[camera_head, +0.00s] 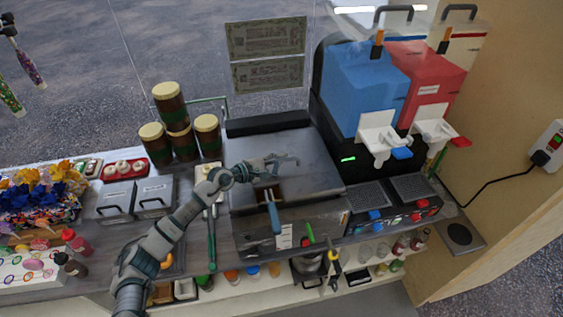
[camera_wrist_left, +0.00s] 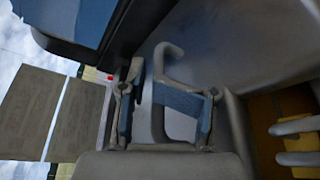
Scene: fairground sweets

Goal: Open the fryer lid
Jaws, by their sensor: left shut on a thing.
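The fryer is the grey metal unit in the middle of the counter in the head view, with its broad flat lid (camera_head: 312,178) on top. My left gripper (camera_head: 277,166) is over the lid. In the left wrist view, my left gripper (camera_wrist_left: 163,108) is shut on the grey, hook-ended lid handle (camera_wrist_left: 158,75), with a blue-padded finger on each side. The lid's grey surface (camera_wrist_left: 235,40) fills the upper right there. I cannot tell whether the lid is raised at all. My right gripper is not in view.
A blue handle (camera_head: 273,216) juts from a dark brown slot at the fryer's front. Blue and red drink machines (camera_head: 365,85) stand behind right. Brown jars (camera_head: 170,103) are stacked behind left. Lidded metal tubs (camera_head: 153,193) stand left. A green-handled tool (camera_head: 211,240) lies beside the fryer.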

